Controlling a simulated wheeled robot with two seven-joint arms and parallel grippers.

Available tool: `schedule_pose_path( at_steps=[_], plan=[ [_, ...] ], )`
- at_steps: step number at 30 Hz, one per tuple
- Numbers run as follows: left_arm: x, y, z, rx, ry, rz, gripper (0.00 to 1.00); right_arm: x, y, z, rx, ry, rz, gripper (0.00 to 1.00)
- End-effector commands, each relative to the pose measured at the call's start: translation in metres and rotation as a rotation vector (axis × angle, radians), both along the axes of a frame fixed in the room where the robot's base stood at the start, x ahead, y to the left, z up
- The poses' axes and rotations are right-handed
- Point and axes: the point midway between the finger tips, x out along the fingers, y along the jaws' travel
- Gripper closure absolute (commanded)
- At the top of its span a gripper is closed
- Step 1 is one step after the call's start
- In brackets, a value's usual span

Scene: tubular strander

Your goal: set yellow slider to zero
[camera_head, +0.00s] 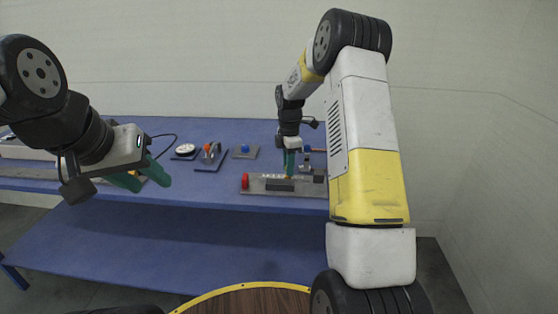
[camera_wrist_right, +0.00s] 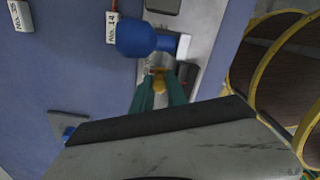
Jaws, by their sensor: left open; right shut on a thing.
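The yellow slider (camera_wrist_right: 158,82) shows between the green fingertips of my right gripper (camera_wrist_right: 160,92) in the right wrist view. The fingers are shut on it. In the head view my right gripper (camera_head: 289,166) points down at the grey slider panel (camera_head: 262,187), which has a white scale, a black block and a red knob (camera_head: 245,181) at its left end. The scale reading is too small to tell. My left gripper (camera_head: 146,177) is open and empty, in front of the table's left part.
The blue table (camera_head: 220,186) holds a round white gauge (camera_head: 185,149), a red-handled device (camera_head: 209,154) and a blue knob on a plate (camera_head: 244,150) behind the panel. A large blue knob (camera_wrist_right: 136,37) is close to the right fingers in the wrist view.

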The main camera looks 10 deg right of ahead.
Motion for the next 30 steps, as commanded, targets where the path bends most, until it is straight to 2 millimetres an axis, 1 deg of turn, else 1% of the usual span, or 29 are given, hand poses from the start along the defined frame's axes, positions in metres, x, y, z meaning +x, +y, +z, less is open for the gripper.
schedule_pose_path(
  at_steps=[2,4,12,15,18,26,27,29,30],
  plan=[
    [0.000,0.000,0.000,0.000,0.000,0.000,0.59,0.001,0.002,0.001,0.000,-0.003,0.001,1.00],
    [0.000,0.000,0.000,0.000,0.000,0.000,0.59,0.004,0.010,0.001,0.000,-0.003,0.004,1.00],
    [0.000,0.000,0.000,0.000,0.000,0.000,0.59,0.021,0.068,0.001,0.001,-0.005,0.005,1.00],
    [0.000,0.000,0.000,0.000,0.000,0.000,0.59,0.024,0.081,0.001,0.001,-0.004,0.003,1.00],
    [0.000,0.000,0.000,0.000,0.000,0.000,0.59,0.026,0.086,0.002,0.002,-0.006,0.000,1.00],
    [0.000,0.000,0.000,0.000,0.000,0.000,0.59,0.027,0.088,0.002,0.004,-0.008,0.001,1.00],
    [0.000,0.000,0.000,0.000,0.000,0.000,0.59,0.027,0.088,0.002,0.004,-0.008,0.001,0.74],
    [0.000,0.000,0.000,0.000,0.000,0.000,0.59,0.026,0.088,0.002,0.004,-0.007,0.001,0.62],
    [0.000,0.000,0.000,0.000,0.000,0.000,0.59,0.026,0.087,0.002,0.003,-0.006,0.001,0.60]
  ],
)
